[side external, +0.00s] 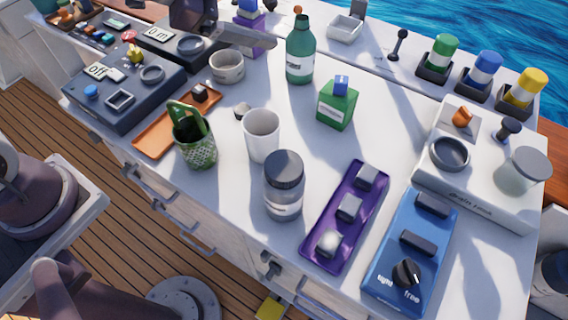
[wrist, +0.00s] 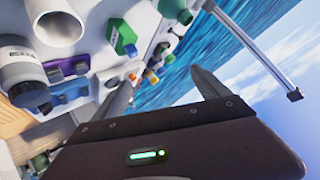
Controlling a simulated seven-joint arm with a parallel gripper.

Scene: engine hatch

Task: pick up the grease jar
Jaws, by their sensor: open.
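The grease jar (side external: 283,187) looks to be the grey jar with a dark screw lid and pale label. It stands upright on the white worktop, left of the purple tray. In the wrist view a pale labelled jar with a dark end (wrist: 22,68), apparently the same one, shows at the left edge, partly cut off. My gripper (wrist: 163,77) is open and empty, its two fingers pointing away from the camera toward the worktop edge and water. It is well apart from the jar. In the side view, a dark body with a grey finger at the top looks like part of it.
Close around the jar are a white cup (side external: 262,136), a green mesh basket (side external: 197,145), the purple tray (side external: 318,245) and a blue switch panel (side external: 393,268). A green bottle (side external: 300,55) and green box (side external: 337,108) stand behind. The worktop front edge is near the jar.

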